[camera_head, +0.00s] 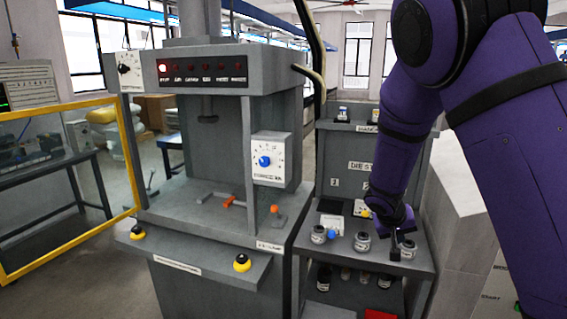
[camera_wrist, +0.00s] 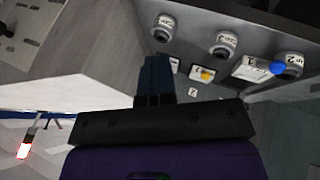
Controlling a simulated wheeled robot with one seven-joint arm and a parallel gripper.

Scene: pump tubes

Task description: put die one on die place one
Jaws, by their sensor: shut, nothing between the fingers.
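Three grey-white cylindrical pieces stand along the front of the stand shelf: left (camera_head: 318,235), middle (camera_head: 362,243) and right (camera_head: 408,249). They also show in the wrist view (camera_wrist: 223,44). Their labels are too small to tell surely which is die one. A white plate marked 1 (camera_wrist: 245,71) shows in the wrist view, with a blue-topped thing (camera_wrist: 277,68) at its end. I cannot tell surely whether this is die place one. My gripper (camera_head: 394,246) is shut and empty, low beside the right cylinder. Its dark fingers (camera_wrist: 155,78) are together in the wrist view.
A yellow-topped thing (camera_head: 366,213) sits behind the cylinders. Several bottles stand on the lower shelf. A pale block stands right of the stand.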

